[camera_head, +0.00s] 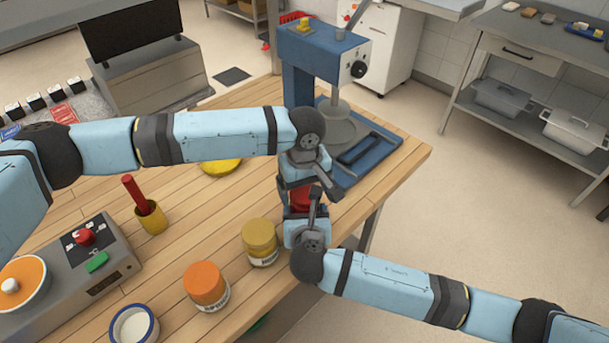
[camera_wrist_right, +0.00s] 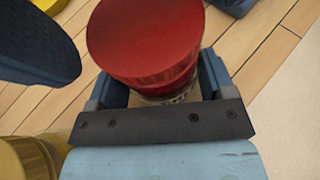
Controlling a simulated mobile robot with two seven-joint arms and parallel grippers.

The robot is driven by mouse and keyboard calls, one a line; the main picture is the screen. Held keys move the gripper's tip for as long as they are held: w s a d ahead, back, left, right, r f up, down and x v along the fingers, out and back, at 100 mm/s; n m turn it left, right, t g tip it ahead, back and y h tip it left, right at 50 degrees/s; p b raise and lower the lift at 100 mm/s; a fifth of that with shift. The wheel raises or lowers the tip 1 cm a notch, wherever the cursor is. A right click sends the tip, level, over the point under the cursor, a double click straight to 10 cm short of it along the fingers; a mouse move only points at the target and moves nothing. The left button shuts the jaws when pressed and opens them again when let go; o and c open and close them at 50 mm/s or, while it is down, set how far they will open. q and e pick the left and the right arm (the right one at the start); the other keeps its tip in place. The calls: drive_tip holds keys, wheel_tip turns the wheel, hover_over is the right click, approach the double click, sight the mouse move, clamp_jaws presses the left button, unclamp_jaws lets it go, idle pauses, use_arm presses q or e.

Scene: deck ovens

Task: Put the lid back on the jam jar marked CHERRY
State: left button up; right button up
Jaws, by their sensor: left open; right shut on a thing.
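A jar with a red lid (camera_head: 300,198) stands near the table's right edge in the head view, mostly hidden by both grippers. In the right wrist view the red lid (camera_wrist_right: 146,38) sits over the jar (camera_wrist_right: 178,92), whose label shows only in part and cannot be read. I cannot tell whether the lid is fully seated. My right gripper (camera_head: 303,210) is shut on this jar, with a finger on each side below the lid. My left gripper (camera_head: 312,184) is open just above and beside the lid. Jars with yellow (camera_head: 259,235) and orange (camera_head: 204,281) lids stand nearby.
A blue press (camera_head: 318,55) stands at the table's far end. A yellow cup (camera_head: 151,217) with a red-handled tool, a white bowl (camera_head: 133,325) with a blue rim, and a grey machine (camera_head: 97,268) are to the left. A yellow round thing (camera_head: 221,167) lies behind my left arm.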

use_arm(q)
drive_tip(key=shift+f, duration=0.25)
drive_tip(key=c, duration=0.9)
drive_tip(key=m, duration=0.6)
drive_tip(key=shift+m, duration=0.3)
drive_tip(key=shift+c, duration=0.2)
drive_tip(key=o, duration=1)
drive_tip(key=shift+r, duration=0.1)
